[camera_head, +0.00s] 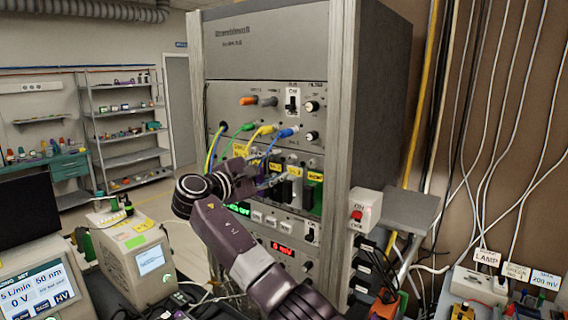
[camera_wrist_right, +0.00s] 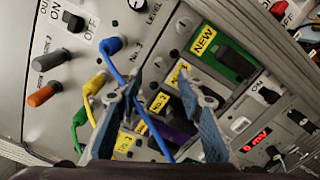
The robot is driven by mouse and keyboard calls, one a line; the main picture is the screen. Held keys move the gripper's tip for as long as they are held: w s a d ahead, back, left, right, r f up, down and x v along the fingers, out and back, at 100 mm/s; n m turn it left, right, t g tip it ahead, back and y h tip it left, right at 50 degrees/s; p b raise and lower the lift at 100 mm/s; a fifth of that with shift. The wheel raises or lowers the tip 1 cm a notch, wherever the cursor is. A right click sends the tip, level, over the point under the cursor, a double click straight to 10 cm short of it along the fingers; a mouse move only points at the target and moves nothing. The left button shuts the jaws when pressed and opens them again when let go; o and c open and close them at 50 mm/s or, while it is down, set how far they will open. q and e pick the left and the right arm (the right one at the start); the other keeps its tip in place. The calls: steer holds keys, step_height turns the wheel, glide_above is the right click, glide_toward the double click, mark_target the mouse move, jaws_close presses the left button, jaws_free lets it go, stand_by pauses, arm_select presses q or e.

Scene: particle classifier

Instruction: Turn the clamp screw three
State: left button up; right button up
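My right gripper (camera_head: 275,182) reaches from the left to the row of modules in the rack. In the right wrist view its two fingers (camera_wrist_right: 159,84) are spread apart, with nothing seen held between them. Between and beyond them are yellow module labels (camera_wrist_right: 158,102), dark modules and small metal parts. I cannot tell for sure which is clamp screw three. A blue cable (camera_wrist_right: 126,84) runs down from its plug and passes between the fingers. A green module with a yellow NEW label (camera_wrist_right: 203,41) sits beside the right finger. My left gripper is not in view.
Yellow (camera_head: 262,131) and green cables hang in front of the rack (camera_head: 262,58) near my gripper. A red-switch box (camera_head: 362,210) is fixed at the rack's right side. Monitors and instruments (camera_head: 135,258) stand at lower left. Loose white cables hang at right.

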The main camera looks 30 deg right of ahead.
steer(key=v, duration=0.7)
steer(key=shift+a, duration=0.35)
steer(key=shift+s+f, duration=0.1)
